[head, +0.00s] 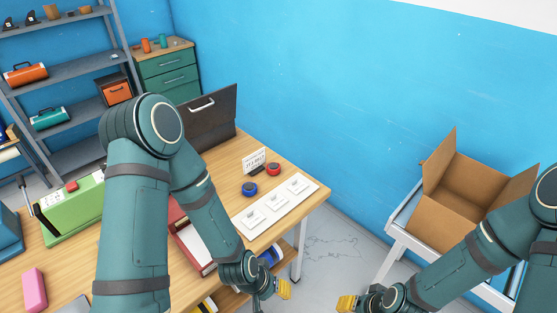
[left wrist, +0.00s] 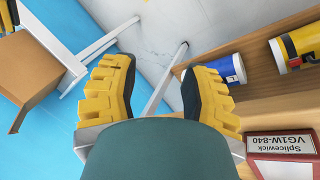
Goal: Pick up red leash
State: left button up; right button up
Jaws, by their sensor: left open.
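A small red coil (head: 273,169), which looks like the red leash, lies on the wooden table near its back edge, beside a blue coil (head: 249,188). The red coil is not in the left wrist view. My left gripper (head: 284,289) is off the table's right side, well apart from the coil. In the left wrist view my left gripper (left wrist: 160,82) has its yellow fingers spread wide with nothing between them. My right gripper (head: 347,303) shows only partly at the bottom of the head view; its opening cannot be made out.
A white card strip (head: 273,207) and small sign (head: 254,160) are near the red coil on the table (head: 312,185). A dark case (head: 213,125) stands behind. A blue-and-white can (left wrist: 228,70) is on the lower shelf. An open cardboard box (head: 450,195) stands right.

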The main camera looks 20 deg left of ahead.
aim_at(273, 168)
jog(key=i+l+u, duration=0.25)
jog(key=i+l, duration=0.5)
jog(key=l, duration=0.15)
jog(key=i+l, duration=0.1)
jog(key=i, duration=0.5)
